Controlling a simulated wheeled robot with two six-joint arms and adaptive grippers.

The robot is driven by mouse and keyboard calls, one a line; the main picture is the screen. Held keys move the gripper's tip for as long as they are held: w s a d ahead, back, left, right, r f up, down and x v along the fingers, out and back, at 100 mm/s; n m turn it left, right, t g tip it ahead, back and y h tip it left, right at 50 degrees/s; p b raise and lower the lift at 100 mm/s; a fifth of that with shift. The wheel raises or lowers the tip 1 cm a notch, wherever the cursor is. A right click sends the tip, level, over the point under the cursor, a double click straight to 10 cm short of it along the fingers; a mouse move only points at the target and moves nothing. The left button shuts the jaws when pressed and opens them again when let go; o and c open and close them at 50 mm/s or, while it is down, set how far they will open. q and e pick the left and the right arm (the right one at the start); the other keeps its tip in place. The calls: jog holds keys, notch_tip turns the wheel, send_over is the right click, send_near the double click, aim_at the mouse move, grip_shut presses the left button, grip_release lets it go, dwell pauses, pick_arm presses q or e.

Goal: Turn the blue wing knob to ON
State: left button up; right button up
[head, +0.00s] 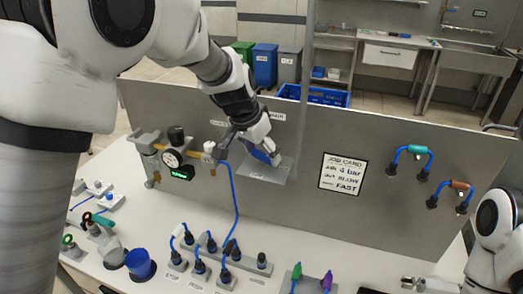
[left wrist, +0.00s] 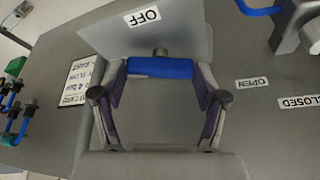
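The blue wing knob (left wrist: 160,68) sits on a grey plate on the upright panel, below an OFF label (left wrist: 143,16) in the left wrist view. In the head view the knob (head: 261,156) is partly hidden by my left gripper (head: 250,150). In the left wrist view my left gripper (left wrist: 160,80) has one finger at each end of the wing, and both seem to touch it. No ON label is readable.
A gauge (head: 172,158) with a yellow pipe and blue hose is left of the knob. A job card (head: 343,173) and two hose handles (head: 409,162) are to its right.

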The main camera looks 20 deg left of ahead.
pick_arm(q)
jog(key=shift+d+r+n+y+p, duration=0.1)
jog(key=shift+r+n+y+p, duration=0.15)
jog(key=shift+n+p, duration=0.65)
jog(key=shift+r+n+y+p, duration=0.15)
jog(key=shift+n+y+p, duration=0.2)
jog(key=shift+n+p, duration=0.55)
jog(key=shift+f+n+y+p, duration=0.3)
jog(key=shift+n+p, duration=0.1)
jog(key=shift+p, duration=0.3)
jog(key=shift+t, duration=0.3)
jog(key=o, duration=1)
jog(key=shift+c, duration=0.2)
jog(key=shift+o, duration=1)
jog(key=shift+w+f, duration=0.1)
jog(key=v, duration=1.2)
jog(key=shift+w, duration=0.15)
